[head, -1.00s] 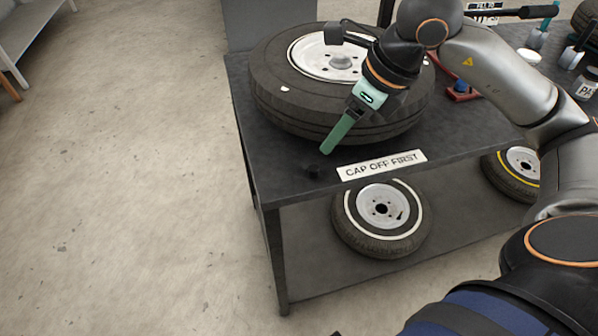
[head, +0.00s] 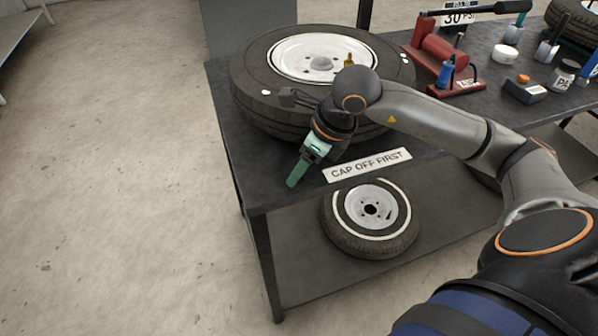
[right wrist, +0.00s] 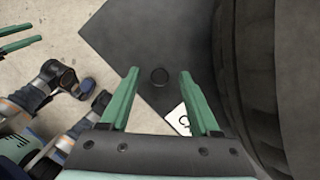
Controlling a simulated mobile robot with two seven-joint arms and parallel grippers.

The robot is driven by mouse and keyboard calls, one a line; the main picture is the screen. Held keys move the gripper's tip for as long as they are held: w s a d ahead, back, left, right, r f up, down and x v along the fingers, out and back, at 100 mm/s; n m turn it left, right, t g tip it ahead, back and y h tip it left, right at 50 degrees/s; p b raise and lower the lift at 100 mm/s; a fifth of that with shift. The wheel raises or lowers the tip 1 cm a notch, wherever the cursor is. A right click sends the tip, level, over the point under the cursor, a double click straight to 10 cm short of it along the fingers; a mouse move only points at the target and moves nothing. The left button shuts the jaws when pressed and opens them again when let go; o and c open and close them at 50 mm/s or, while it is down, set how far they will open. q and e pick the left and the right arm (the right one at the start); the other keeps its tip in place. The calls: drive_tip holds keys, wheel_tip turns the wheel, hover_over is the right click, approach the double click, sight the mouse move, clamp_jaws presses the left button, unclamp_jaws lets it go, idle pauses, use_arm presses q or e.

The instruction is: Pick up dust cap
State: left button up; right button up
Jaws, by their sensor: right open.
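The dust cap (right wrist: 159,76) is a small round black piece on the dark bench top, near its front left corner. In the right wrist view it lies ahead of and between the two green fingertips, apart from both. My right gripper (right wrist: 159,72) is open and empty above it. In the head view the right gripper (head: 296,178) points down at the bench corner and hides the cap. At the left edge of the right wrist view, the left gripper (right wrist: 30,34) shows two green fingers apart, cut off by the frame.
A large tire (head: 262,112) with a white rim lies on the bench (head: 232,165) just behind the right gripper. A "CAP OFF FIRST" label (head: 368,165) is right of it. A red tool (head: 440,55) and small containers stand farther right. Another tire (head: 335,235) is below.

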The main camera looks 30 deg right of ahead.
drive_tip(key=shift+f, duration=0.1)
clamp_jaws()
idle(0.5)
